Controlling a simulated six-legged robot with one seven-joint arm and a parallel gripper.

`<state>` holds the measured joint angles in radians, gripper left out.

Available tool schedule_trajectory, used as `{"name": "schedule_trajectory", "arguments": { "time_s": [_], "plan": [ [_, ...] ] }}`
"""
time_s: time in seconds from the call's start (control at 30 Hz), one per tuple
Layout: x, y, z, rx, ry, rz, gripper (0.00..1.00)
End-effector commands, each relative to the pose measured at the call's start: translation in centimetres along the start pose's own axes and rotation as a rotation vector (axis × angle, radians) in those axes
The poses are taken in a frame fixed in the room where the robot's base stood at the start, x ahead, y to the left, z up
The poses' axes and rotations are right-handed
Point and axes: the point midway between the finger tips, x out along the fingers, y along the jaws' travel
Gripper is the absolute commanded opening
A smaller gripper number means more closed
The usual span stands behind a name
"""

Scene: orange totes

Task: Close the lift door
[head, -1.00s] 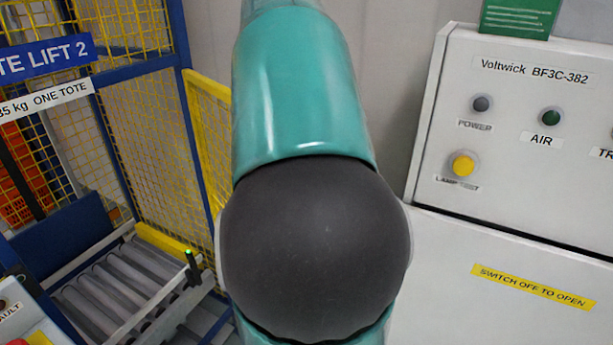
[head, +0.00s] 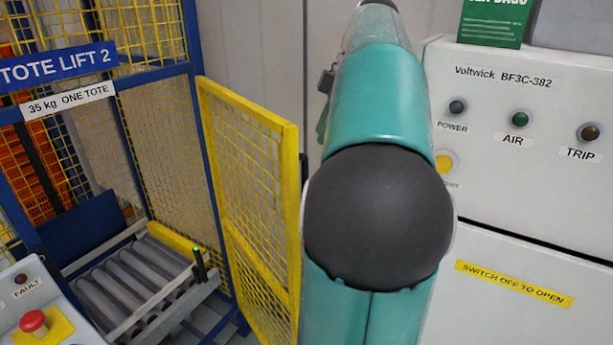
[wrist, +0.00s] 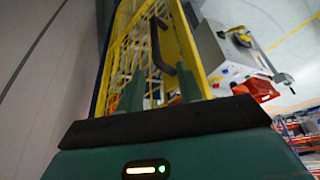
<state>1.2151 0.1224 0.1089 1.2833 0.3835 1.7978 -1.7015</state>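The lift door is a yellow-framed mesh gate (head: 291,205) on the right of the lift's blue frame in the head view. It stands swung open, and the lift opening is uncovered. A dark handle (head: 304,172) shows at its free edge, partly hidden by my arm. In the wrist view the door (wrist: 188,52) is ahead with its black handle (wrist: 158,52) beyond my fingertips. My gripper (wrist: 158,92) is open, its two green fingers apart with nothing clearly between them. Whether a finger touches the handle cannot be told.
Tote Lift 2 (head: 191,120) has a roller bed (head: 130,285) inside. A control box with a red button (head: 33,321) stands at the lower left. A white Voltwick cabinet (head: 510,235) stands close on the right. A grey wall is behind.

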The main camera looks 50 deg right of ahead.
Motion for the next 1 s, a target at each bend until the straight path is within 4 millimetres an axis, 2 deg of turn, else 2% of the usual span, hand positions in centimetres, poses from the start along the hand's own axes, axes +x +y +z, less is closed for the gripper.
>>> {"name": "schedule_trajectory", "arguments": {
  "time_s": [0.2,0.5,0.7,1.0],
  "plan": [
    [4.5,0.1,-0.1,0.000,0.000,-0.005,0.36],
    [9.9,0.0,0.1,0.003,-0.001,-0.003,0.36],
    [11.7,0.0,0.2,0.004,-0.001,0.000,0.36],
    [11.9,-0.1,0.2,0.004,-0.001,0.001,0.34]
  ]
}}
